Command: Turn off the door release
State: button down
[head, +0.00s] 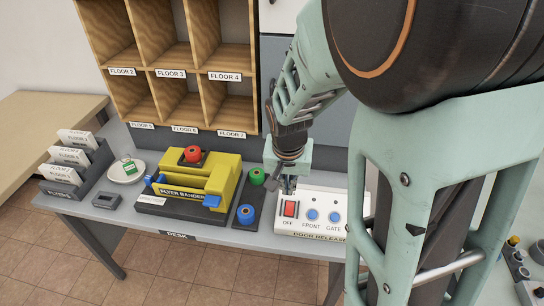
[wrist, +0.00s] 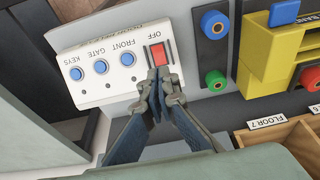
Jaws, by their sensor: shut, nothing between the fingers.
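The door release (head: 312,201) is a white box at the right of the desk. Its red OFF rocker switch (head: 290,208) is at its left end, followed by blue FRONT (head: 312,215) and GATE (head: 334,217) buttons. The wrist view also shows the red switch (wrist: 159,52) and a blue KEYS button (wrist: 77,74), which my arm hides in the head view. My gripper (head: 288,188) is shut and empty, pointing down at the box's far edge. In the wrist view its fingertips (wrist: 160,74) appear right at the switch's edge; contact cannot be told.
A yellow flyer bander (head: 217,180) stands left of the box. Between them, a dark base carries green (head: 257,176) and blue (head: 246,213) knobs. Wooden pigeonholes (head: 206,131) rise behind. A plate (head: 113,170) and a file rack (head: 90,178) are further left.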

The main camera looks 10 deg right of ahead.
aim_at(287, 213)
jog(key=b+x, duration=0.2)
jog(key=x, duration=1.2)
jog(key=shift+w+d, duration=0.1)
jog(key=shift+w, duration=0.1)
jog(key=shift+f+b, duration=0.45)
jog(key=shift+b, duration=0.25)
jog(key=shift+s+f, duration=0.1)
jog(key=shift+s, duration=0.15)
jog(key=shift+r, duration=0.2)
jog(key=shift+w+r+p, duration=0.1)
jog(key=shift+r+p, duration=0.55)
